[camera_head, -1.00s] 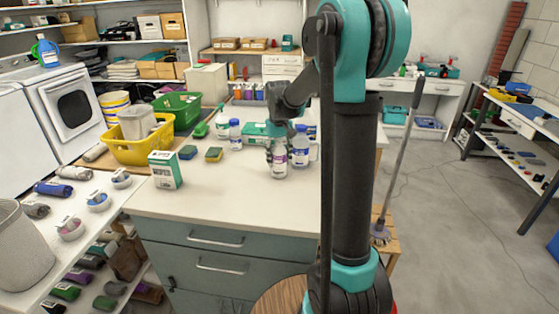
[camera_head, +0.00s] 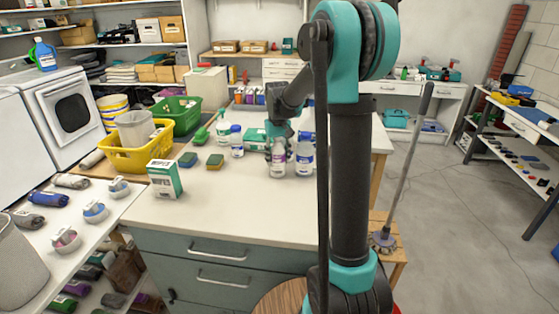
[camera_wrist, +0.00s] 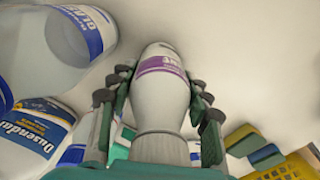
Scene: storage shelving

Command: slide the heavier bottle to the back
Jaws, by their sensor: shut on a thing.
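A bottle with a purple and white label (camera_head: 278,163) stands on the white counter (camera_head: 235,205), seemingly upright. In the wrist view the fingers (camera_wrist: 160,100) lie on both sides of the bottle (camera_wrist: 160,85), whose ribbed grey end points toward my palm. A second bottle with a blue and white label (camera_head: 304,160) stands close to its right. The wrist view shows a clear bottle with a blue label (camera_wrist: 62,40) beside the held one. I cannot tell the weights by sight.
A small blue-capped bottle (camera_head: 237,143), a spray bottle (camera_head: 223,130) and a teal-and-white box (camera_head: 252,138) stand behind and left. Sponges (camera_head: 215,161), a wipes box (camera_head: 165,179) and a yellow basket (camera_head: 125,158) are farther left. The front counter is clear.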

